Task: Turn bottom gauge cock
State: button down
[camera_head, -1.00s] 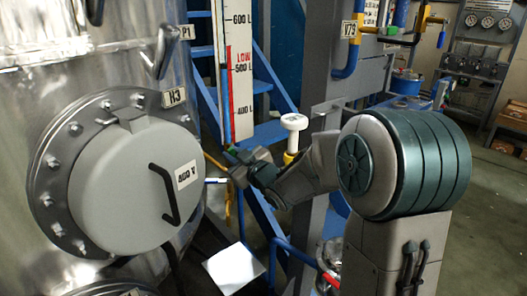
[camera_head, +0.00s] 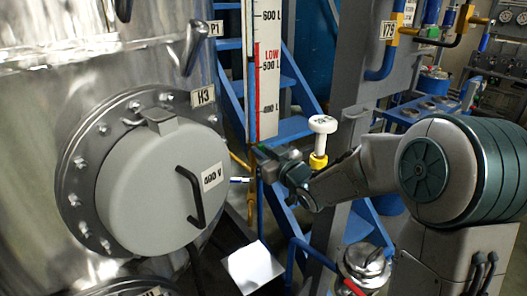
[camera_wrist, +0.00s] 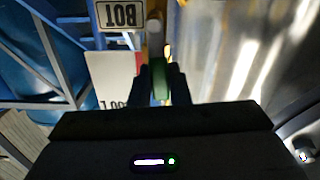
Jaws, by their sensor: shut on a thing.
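The level gauge board (camera_head: 265,90) is a tall white scale with litre marks and a red LOW mark, beside the metal vessel. My gripper (camera_head: 257,168) is by the bottom of the gauge. In the wrist view a small green handle (camera_wrist: 160,82) on the gauge cock lies between the two dark fingers of my gripper (camera_wrist: 161,88), which is shut on it.
The metal vessel (camera_head: 40,120) with a round grey hatch (camera_head: 150,195) and black handle stands at left. A white-topped yellow valve (camera_head: 321,140) is close above my forearm. A blue stair frame (camera_head: 290,90) stands behind the gauge. A small metal pot (camera_head: 362,265) is below right.

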jog(key=c, duration=1.6)
grip_release()
jog(key=shift+c, duration=0.2)
jog(key=v, duration=1.3)
jog(key=shift+s+d, duration=0.3)
